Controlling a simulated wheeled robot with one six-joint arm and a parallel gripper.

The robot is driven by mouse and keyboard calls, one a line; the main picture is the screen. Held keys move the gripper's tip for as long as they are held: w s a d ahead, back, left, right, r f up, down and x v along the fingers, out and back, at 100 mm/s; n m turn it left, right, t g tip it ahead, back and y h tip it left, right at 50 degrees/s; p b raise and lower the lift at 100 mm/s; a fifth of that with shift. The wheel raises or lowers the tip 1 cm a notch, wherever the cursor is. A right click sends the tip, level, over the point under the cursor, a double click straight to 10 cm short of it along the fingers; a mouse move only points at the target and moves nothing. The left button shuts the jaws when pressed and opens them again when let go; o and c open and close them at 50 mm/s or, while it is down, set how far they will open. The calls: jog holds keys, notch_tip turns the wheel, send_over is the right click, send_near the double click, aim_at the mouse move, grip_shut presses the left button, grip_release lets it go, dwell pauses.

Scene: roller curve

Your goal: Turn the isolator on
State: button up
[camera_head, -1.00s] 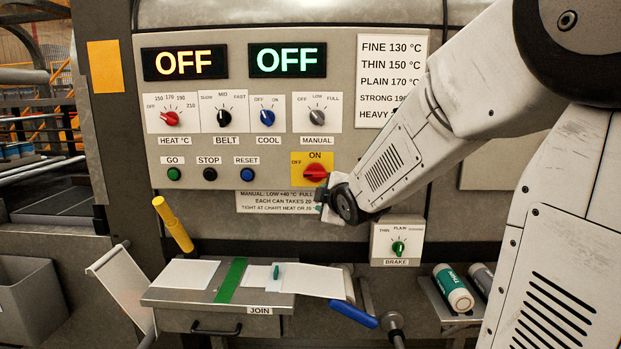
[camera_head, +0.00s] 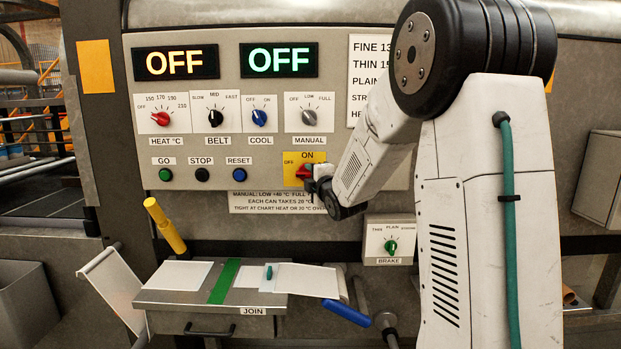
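The isolator is a red rotary knob (camera_head: 302,172) on a yellow plate (camera_head: 291,157) marked OFF at the left and ON at the top. The knob lies roughly sideways, with its left end toward OFF; its right part is hidden by my gripper. My gripper (camera_head: 312,178) is at the right side of the knob, close to or touching it. Its fingers are small and mostly hidden by the wrist, so I cannot tell whether they are open or closed on the knob. The orange display (camera_head: 181,62) and the green display (camera_head: 279,60) both read OFF.
Above the isolator are the HEAT (camera_head: 161,118), BELT (camera_head: 215,118), COOL (camera_head: 260,116) and MANUAL (camera_head: 309,116) dials. GO, STOP and RESET (camera_head: 239,174) buttons sit at its left. The BRAKE box (camera_head: 391,242) is below right; a JOIN table (camera_head: 262,298) stands below.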

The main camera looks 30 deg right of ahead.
jog(key=shift+c, duration=0.4)
grip_shut()
jog(key=shift+f+m, duration=0.1)
jog(key=shift+m, duration=0.3)
jog(key=m+h, duration=0.2)
jog(key=m, duration=0.5)
jog(key=m+h, duration=0.3)
jog(key=m, duration=0.4)
jog(key=f+m+t+h, duration=0.1)
jog(key=m+h, duration=0.2)
jog(key=m, duration=0.4)
jog(key=shift+w+a, duration=0.3)
jog(key=shift+a, duration=0.1)
jog(key=shift+m+h, duration=0.4)
jog(key=shift+m, duration=0.1)
